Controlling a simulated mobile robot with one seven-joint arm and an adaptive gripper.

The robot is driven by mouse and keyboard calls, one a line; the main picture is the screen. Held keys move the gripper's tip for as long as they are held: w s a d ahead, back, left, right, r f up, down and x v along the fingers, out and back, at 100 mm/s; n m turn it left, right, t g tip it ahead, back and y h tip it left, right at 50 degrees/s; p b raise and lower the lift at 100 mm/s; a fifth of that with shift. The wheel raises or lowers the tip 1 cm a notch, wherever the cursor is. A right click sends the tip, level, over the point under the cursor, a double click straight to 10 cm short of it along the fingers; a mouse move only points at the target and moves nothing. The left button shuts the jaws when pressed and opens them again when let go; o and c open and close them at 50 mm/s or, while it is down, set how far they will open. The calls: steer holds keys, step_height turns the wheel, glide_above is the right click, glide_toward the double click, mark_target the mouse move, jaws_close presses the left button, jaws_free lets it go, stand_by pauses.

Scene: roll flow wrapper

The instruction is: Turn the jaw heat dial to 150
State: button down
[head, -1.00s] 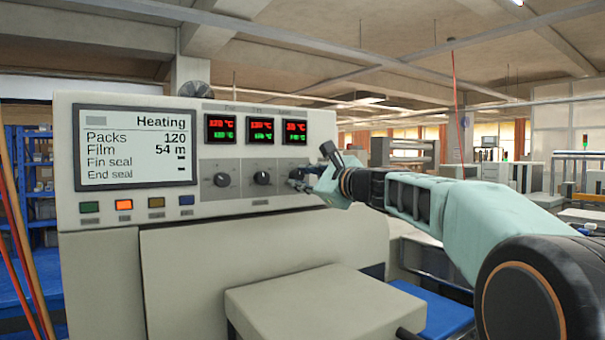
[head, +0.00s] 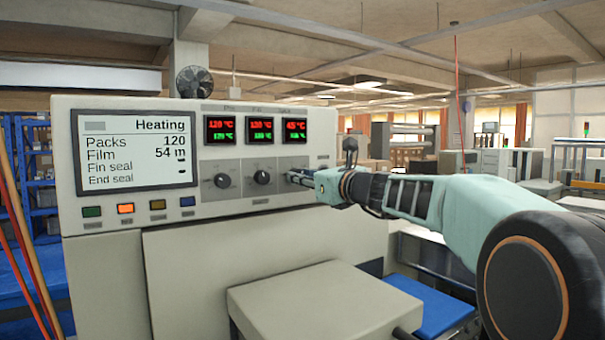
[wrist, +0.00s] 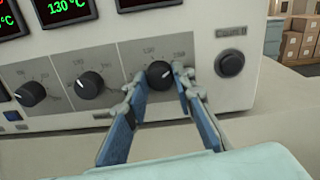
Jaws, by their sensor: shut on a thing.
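The grey wrapper panel (head: 270,195) carries three black dials in a row under three red and green readouts. The left dial (head: 222,181) and middle dial (head: 262,177) are free of my gripper. They also show in the wrist view, left (wrist: 30,93) and middle (wrist: 89,84). My gripper (head: 293,178) is at the right-hand dial (wrist: 160,73), its two blue-grey fingers (wrist: 157,84) on either side of the knob and shut on it. In the head view the fingers mostly hide this dial. The dial captions are too small to tell which one is jaw heat.
A round black button (wrist: 230,64) sits just right of the right-hand dial. A display (head: 136,150) and several coloured buttons (head: 125,209) are at the panel's left. A beige box-like cover (head: 315,305) juts out below my arm.

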stand_by(0.3)
steer(key=c, duration=1.6)
jaws_free()
steer(key=shift+s+d, duration=0.1)
steer(key=v, duration=1.1)
steer(key=shift+s+d, duration=0.25)
steer(key=shift+s, duration=0.05)
